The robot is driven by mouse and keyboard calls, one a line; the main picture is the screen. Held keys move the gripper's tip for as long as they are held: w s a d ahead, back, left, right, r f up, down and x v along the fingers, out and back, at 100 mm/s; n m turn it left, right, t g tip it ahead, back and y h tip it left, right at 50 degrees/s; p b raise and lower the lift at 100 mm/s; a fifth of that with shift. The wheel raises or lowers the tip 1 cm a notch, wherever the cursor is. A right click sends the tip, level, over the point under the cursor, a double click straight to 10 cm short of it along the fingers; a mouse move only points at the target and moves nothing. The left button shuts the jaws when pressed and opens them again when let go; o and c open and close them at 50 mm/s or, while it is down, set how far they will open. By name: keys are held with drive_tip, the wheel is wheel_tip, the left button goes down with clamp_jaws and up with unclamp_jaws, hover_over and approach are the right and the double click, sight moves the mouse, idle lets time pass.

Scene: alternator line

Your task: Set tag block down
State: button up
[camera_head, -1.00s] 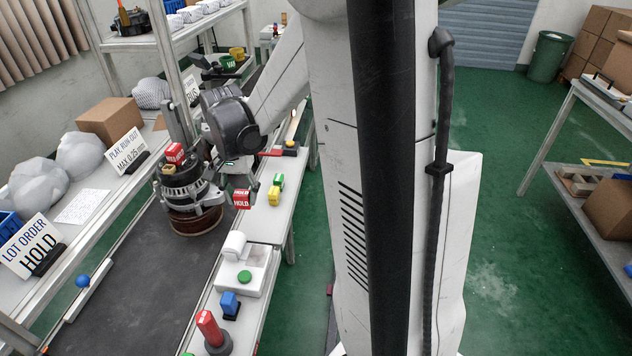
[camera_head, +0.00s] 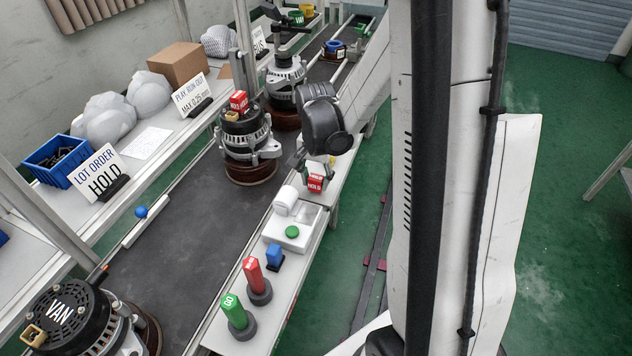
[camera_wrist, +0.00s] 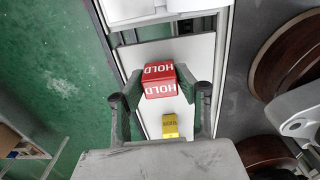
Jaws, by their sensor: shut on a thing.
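My gripper (camera_wrist: 163,92) is shut on a red tag block (camera_wrist: 159,82) marked HOLD in white, seen between the two dark fingers in the wrist view. In the head view the held block (camera_head: 315,184) is over the white side ledge, just beyond the white printer-like unit; my wrist partly covers the area behind it. A gap between the block's underside and the ledge cannot be made out. A yellow block (camera_wrist: 170,126) lies on the ledge near the gripper in the wrist view. Another red HOLD block (camera_head: 239,101) sits on top of the middle alternator (camera_head: 246,140).
A white unit with a green button (camera_head: 292,232), a blue stamp (camera_head: 274,257), a red handle (camera_head: 254,276) and a green handle (camera_head: 235,312) stand along the ledge. The VAN alternator (camera_head: 75,322) is on the dark conveyor (camera_head: 180,225). A LOT ORDER HOLD sign (camera_head: 99,173) stands on the left shelf.

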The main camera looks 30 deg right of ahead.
sight(316, 177)
drive_tip(key=shift+f, duration=0.4)
drive_tip(key=shift+f, duration=0.15)
drive_tip(key=o, duration=1.1)
drive_tip(key=shift+c, duration=0.2)
wheel_tip(316, 177, up, 12)
drive_tip(key=p, duration=0.2)
drive_tip(key=s+a+r+n+t, duration=0.7)
drive_tip(key=s+a+r+n, duration=0.3)
drive_tip(key=s+a, duration=0.4)
drive_tip(key=shift+a+r+n, duration=0.2)
drive_tip(key=shift+a+n, duration=0.05)
drive_tip(key=shift+n, duration=0.05)
